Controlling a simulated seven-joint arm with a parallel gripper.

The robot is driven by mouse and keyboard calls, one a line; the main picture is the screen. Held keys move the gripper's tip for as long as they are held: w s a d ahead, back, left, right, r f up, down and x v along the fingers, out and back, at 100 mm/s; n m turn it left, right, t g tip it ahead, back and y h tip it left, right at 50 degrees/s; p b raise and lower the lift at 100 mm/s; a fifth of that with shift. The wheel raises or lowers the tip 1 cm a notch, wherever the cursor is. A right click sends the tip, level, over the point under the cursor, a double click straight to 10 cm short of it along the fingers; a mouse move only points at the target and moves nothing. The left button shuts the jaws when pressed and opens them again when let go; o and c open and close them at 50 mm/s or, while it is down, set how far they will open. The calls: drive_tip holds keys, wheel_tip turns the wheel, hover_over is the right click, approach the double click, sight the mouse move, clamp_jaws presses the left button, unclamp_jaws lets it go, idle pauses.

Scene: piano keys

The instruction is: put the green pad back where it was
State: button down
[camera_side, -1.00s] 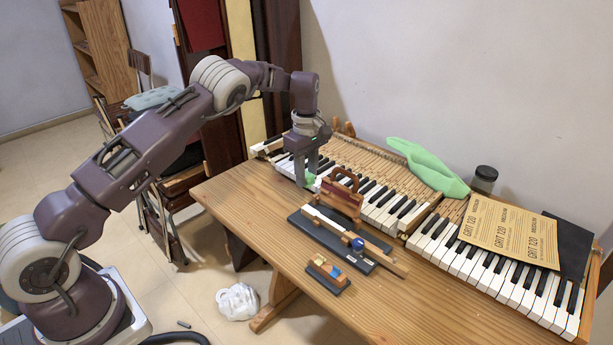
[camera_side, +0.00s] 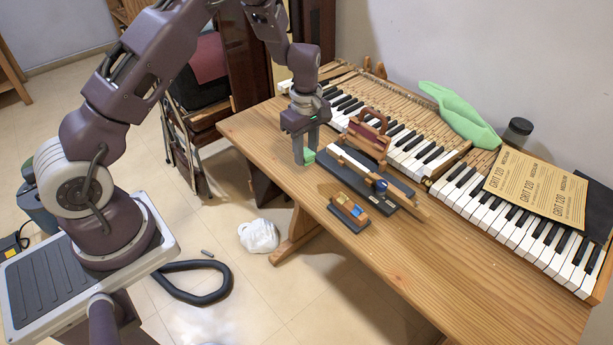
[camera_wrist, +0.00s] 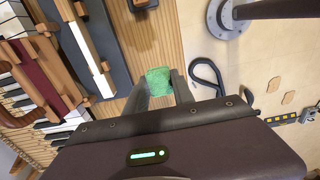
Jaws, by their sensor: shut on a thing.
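My gripper (camera_side: 305,157) points down, shut on a small green pad (camera_side: 309,155). The pad also shows in the wrist view (camera_wrist: 159,82) between the fingertips. A small dark stand (camera_side: 349,213) with orange and blue pieces lies in front of the model.
The piano keyboard (camera_side: 455,187) runs along the back of the wooden table (camera_side: 440,270). A red-brown block with a handle (camera_side: 368,138), a green cloth (camera_side: 458,115), a dark jar (camera_side: 517,132) and a sandpaper sheet (camera_side: 535,187) stand or lie there. The table's front is clear.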

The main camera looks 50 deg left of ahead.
sight(306, 181)
wheel_tip(306, 181, down, 7)
drive_tip(key=shift+f, duration=0.1)
drive_tip(key=c, duration=1.1)
unclamp_jaws()
drive_tip(key=shift+f, duration=0.1)
